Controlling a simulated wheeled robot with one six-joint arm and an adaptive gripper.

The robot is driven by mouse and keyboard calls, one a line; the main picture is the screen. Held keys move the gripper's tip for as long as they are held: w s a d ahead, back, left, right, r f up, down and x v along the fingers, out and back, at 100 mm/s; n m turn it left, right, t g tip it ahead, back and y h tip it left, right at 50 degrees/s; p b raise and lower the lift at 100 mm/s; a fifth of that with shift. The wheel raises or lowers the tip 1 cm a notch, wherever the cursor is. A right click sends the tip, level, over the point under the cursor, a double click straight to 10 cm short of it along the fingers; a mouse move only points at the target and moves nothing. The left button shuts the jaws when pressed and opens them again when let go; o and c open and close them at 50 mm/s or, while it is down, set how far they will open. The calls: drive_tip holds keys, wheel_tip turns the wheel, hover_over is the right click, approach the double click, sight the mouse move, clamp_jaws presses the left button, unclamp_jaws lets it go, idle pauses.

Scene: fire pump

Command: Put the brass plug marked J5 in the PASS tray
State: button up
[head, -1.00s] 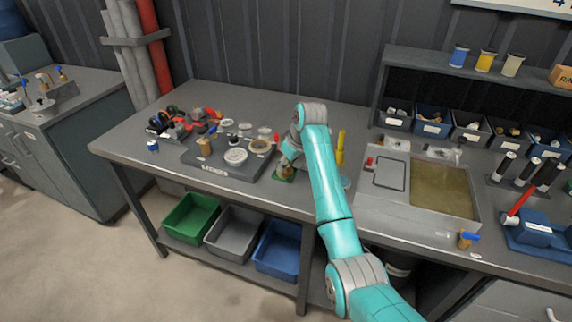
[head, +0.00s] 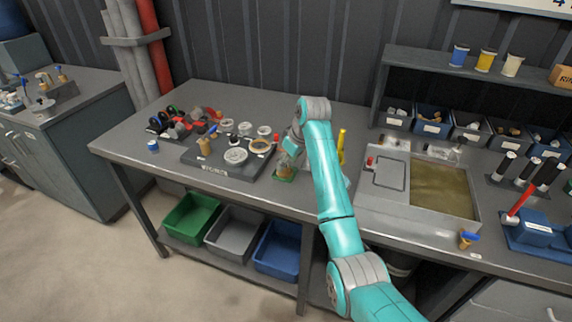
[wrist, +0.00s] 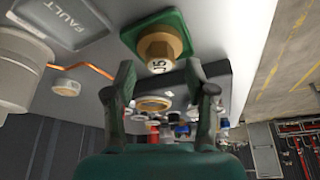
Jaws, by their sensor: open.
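The brass plug marked J5 (wrist: 158,50) stands in a small green square tray (wrist: 174,18) in the wrist view; its white cap with "J5" faces my camera. No PASS lettering is visible on this tray. My gripper (wrist: 160,76) is open, with one finger on each side of the plug's near end and visible gaps between. In the head view the green tray (head: 285,178) lies on the bench just below my gripper (head: 287,161), and the plug is mostly hidden there. A grey tray marked FAULT (wrist: 62,18) is at upper left in the wrist view.
A dark fixture board (head: 228,172) with several round parts lies left of the green tray. A yellow upright item (head: 341,147) stands close behind my arm. A sink-like basin (head: 440,190) is to the right. Green, grey and blue bins (head: 275,250) sit on the lower shelf.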

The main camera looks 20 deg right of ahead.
drive_tip(key=v, duration=1)
drive_tip(key=shift+s, duration=0.1)
